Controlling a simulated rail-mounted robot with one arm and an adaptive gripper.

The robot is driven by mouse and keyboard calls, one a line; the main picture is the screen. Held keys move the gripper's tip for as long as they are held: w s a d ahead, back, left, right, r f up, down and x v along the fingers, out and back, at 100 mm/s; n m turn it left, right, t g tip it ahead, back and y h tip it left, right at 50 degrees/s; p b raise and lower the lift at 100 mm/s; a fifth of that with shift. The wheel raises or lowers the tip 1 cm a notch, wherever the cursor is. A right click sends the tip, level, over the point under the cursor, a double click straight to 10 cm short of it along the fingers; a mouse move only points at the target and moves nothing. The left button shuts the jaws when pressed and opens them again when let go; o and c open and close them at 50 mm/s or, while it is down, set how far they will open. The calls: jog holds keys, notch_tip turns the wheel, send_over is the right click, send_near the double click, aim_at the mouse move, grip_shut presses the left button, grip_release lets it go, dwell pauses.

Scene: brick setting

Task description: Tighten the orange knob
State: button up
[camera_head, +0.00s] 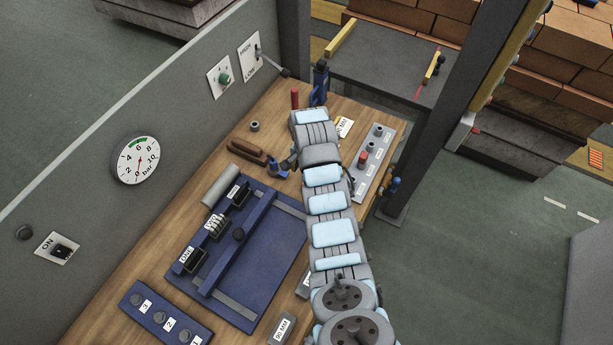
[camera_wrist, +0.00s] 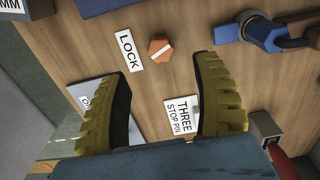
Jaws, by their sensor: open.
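The orange knob (camera_wrist: 160,47) shows in the wrist view as a small faceted knob with a pale line across its top. It sits on the wooden bench beside the "LOCK" label (camera_wrist: 129,49). My gripper (camera_wrist: 160,68) is open and empty, with its two yellow-green ridged fingers apart. The knob lies between the finger directions, slightly beyond the fingertips in the picture, and no finger touches it. In the head view my arm covers this part of the bench, and I cannot make out the knob there.
A blue clamp-like part (camera_wrist: 262,32) is right of the knob, and a "THREE STOP PIN" label (camera_wrist: 181,117) lies nearer. A red-handled part (camera_wrist: 270,132) stands close to the right finger.

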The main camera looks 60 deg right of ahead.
jog(key=shift+r, duration=1.8)
jog(key=s+d+r+m+t+y+b, duration=0.2)
jog(key=s+d+r+m+y+b, duration=0.25)
jog(key=b, duration=0.95)
jog(key=shift+h, duration=0.25)
jog(key=x, duration=0.5)
jog(key=w+d+p+x, duration=0.1)
jog(key=x, duration=0.5)
jog(key=p+x, duration=0.1)
jog(key=x, duration=0.5)
jog(key=shift+w+d+f, duration=0.3)
jog(key=shift+d+f, duration=0.05)
jog(key=shift+f, duration=0.05)
jog(key=c, duration=1.2)
